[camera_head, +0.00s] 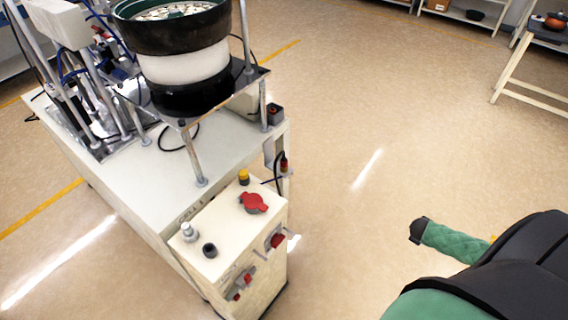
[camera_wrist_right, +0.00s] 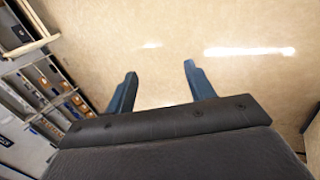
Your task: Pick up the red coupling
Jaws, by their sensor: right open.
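The red coupling (camera_head: 253,202) lies on top of the cream control box at the front of the machine, in the head view. It has a round middle with small lugs at its sides. My right gripper (camera_wrist_right: 160,73) shows only in the right wrist view. Its two blue fingers are apart, with nothing between them, above bare floor. It is away from the coupling, which does not show in that view. My left gripper is in neither view.
On the cream box (camera_head: 222,222) are a yellow-topped part (camera_head: 243,177), a silver fitting (camera_head: 188,232) and a black cylinder (camera_head: 210,250). Behind stands the bowl feeder (camera_head: 182,62) on legs. A wooden-legged table (camera_head: 520,70) stands far right. The floor (camera_head: 370,130) between is clear.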

